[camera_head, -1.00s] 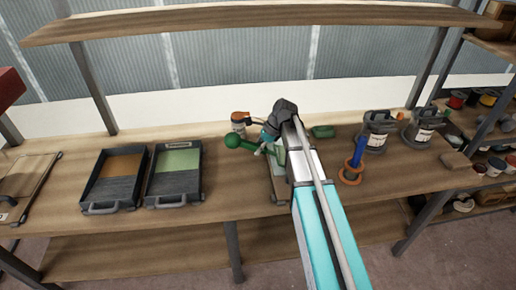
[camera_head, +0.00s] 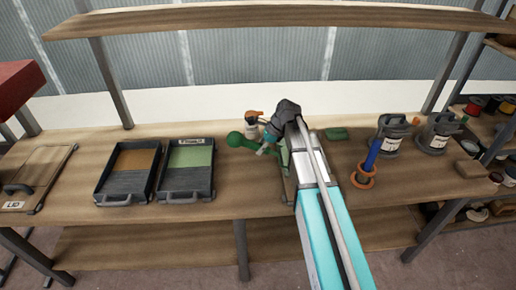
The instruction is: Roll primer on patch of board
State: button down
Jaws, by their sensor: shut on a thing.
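My gripper (camera_head: 266,148) is over the bench, left of my teal arm, shut on a roller with a green rounded handle (camera_head: 236,139) that sticks out to the left. The roller's head is hidden by my gripper and arm. The board (camera_head: 288,188) lies flat under my arm, mostly covered, with a pale green area showing near its top. I cannot tell whether the roller touches it. A dark tray with green paint (camera_head: 186,184) and a label stands to the left. Another dark tray with brown paint (camera_head: 125,187) stands beside it.
A lid (camera_head: 38,180) lies at the far left. An orange-topped bottle (camera_head: 252,124) stands behind my gripper. A green block (camera_head: 336,134), orange rings with a blue handle (camera_head: 363,180) and two grey cans (camera_head: 391,135) are to the right. An upper shelf (camera_head: 290,22) spans the back.

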jog(key=shift+r+p, duration=3.6)
jog(key=shift+r, duration=0.25)
